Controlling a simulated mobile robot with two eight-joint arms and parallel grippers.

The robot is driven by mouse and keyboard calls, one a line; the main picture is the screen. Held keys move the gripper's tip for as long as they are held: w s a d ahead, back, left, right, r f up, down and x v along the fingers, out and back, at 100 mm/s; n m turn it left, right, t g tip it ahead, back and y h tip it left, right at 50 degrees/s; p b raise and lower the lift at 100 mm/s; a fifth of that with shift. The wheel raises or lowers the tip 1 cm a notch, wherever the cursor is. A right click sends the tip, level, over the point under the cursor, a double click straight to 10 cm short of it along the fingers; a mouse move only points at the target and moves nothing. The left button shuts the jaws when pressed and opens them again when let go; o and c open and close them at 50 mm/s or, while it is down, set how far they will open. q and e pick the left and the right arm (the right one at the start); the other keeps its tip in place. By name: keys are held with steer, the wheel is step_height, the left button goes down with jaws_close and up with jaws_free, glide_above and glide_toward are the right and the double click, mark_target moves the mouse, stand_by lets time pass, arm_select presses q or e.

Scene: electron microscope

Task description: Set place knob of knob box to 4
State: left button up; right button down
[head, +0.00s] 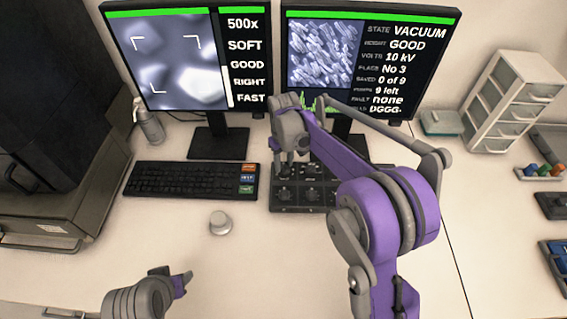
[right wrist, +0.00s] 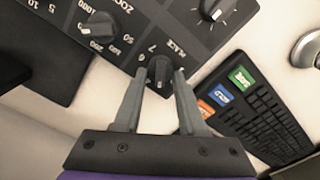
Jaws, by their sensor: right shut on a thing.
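The knob box (head: 300,196) is a dark panel on the desk below the monitors, partly hidden by my right arm. The right wrist view shows its place knob (right wrist: 160,70), a black knob beside the word PLACE, with the digits 6 and 7 near it. My right gripper (head: 283,168) points down at the box's left part. In the right wrist view its two fingers (right wrist: 161,78) are on either side of the place knob, shut on it. The right monitor (head: 365,60) reads place No 3. My left gripper (head: 181,281) is low at the left, above the desk, away from the box.
A keyboard (head: 190,180) lies left of the box, and a round grey knob (head: 220,222) stands in front of it. The zoom knob (right wrist: 97,27) and another knob (right wrist: 214,8) are close to the place knob. A drawer unit (head: 510,103) stands at the right.

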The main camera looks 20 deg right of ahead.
mark_target(285, 164)
steer(key=m, duration=0.6)
steer(key=shift+d+m+b, duration=0.15)
steer(key=shift+m+b, duration=0.15)
steer(key=shift+b, duration=0.05)
stand_by(0.4)
steer(key=shift+c, duration=2.4)
jaws_free()
step_height(285, 164, up, 11)
steer(key=shift+p, duration=0.35)
